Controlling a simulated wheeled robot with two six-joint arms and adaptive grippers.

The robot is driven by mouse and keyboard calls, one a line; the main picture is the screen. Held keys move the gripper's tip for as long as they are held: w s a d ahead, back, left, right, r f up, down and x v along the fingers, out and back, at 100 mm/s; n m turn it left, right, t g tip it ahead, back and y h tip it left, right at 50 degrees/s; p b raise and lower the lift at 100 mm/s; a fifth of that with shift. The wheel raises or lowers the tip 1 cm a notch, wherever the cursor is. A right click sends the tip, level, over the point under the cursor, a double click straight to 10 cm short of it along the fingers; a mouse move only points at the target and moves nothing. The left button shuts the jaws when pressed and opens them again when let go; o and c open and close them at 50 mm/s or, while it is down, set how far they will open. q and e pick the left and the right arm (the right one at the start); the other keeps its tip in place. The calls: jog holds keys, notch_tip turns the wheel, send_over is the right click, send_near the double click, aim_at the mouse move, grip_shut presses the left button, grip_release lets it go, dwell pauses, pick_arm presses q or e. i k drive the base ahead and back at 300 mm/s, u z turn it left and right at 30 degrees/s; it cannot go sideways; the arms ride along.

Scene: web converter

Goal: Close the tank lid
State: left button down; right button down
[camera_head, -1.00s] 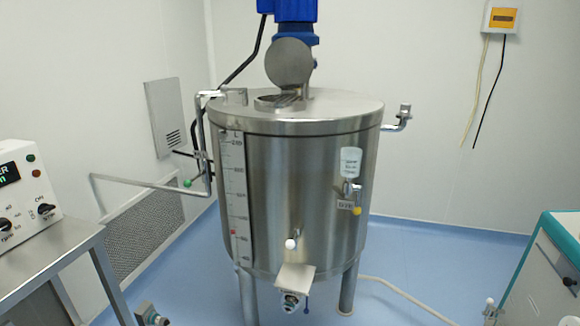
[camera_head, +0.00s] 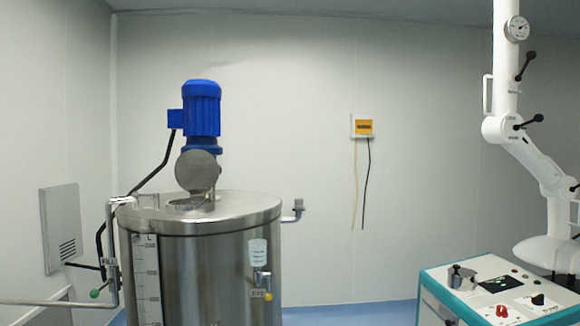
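The steel tank (camera_head: 205,275) stands left of centre. Its round lid (camera_head: 198,170) is tilted up, close to upright, with its disc facing me. The hatch opening (camera_head: 186,204) shows on the tank top in front of and below the lid, so the lid is open. Neither of my grippers is in view.
A blue motor (camera_head: 201,108) rises behind the lid. A pipe with a green knob (camera_head: 94,293) runs at the tank's left. At right are a control cabinet (camera_head: 497,292) and a jointed white arm (camera_head: 520,130) with black handles.

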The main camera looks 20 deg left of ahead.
aim_at(197, 172)
jog(key=z, duration=0.2)
jog(key=i, duration=0.5)
jog(key=u, duration=1.05)
jog(key=i, duration=0.9)
jog(key=u, duration=0.95)
